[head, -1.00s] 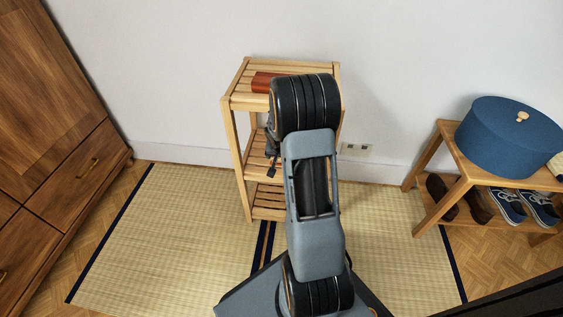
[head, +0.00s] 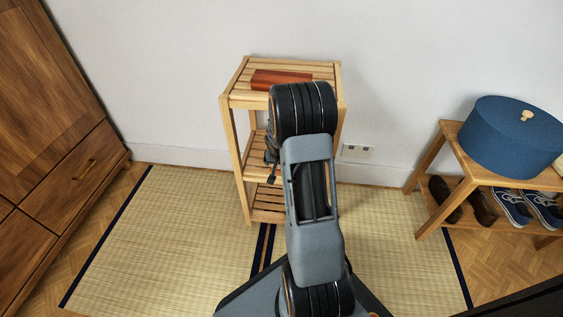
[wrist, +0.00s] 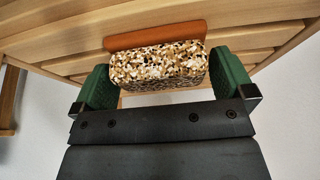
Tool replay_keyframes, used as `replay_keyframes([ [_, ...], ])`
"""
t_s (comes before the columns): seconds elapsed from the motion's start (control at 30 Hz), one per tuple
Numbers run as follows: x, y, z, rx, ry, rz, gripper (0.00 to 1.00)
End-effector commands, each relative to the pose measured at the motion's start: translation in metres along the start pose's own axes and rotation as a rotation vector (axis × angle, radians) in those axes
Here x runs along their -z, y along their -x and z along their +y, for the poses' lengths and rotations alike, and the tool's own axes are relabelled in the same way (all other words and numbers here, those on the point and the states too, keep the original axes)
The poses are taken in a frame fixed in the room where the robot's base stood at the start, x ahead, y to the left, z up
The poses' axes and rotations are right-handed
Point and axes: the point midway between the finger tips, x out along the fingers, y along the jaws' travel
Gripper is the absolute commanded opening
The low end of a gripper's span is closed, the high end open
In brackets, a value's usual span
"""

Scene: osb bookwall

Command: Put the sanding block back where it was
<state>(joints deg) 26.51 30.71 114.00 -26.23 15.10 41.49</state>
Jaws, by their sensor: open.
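A speckled brown, white and black block (wrist: 158,66), which looks like the sanding block, is between the two green fingers of my gripper (wrist: 165,80) in the wrist view. The fingers are open, with a gap on the block's right side; the left finger is close to it, and I cannot tell whether it touches. The block is at the slatted top of a wooden shelf stand (head: 236,86). In the head view my arm hides the block and the gripper.
A reddish-brown flat piece (head: 280,79) lies on the shelf top, just beyond the block in the wrist view (wrist: 155,35). A wooden cabinet (head: 60,150) stands left. A bench (head: 447,135) with a blue round box (head: 508,138) and shoes stands right.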

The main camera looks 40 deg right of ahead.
Motion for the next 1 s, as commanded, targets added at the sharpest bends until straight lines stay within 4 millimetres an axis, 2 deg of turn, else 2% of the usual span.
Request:
replay_keyframes([
  [0.17,0.003,0.010,0.000,0.000,0.000,0.001,1.00],
  [0.6,0.003,0.092,0.000,0.000,0.001,0.002,1.00],
  [0.87,0.002,0.120,-0.001,0.000,0.003,0.001,1.00],
  [0.97,-0.003,0.137,-0.007,0.006,0.033,-0.001,1.00],
  [1.0,-0.008,0.148,-0.012,0.011,0.061,-0.003,1.00],
])
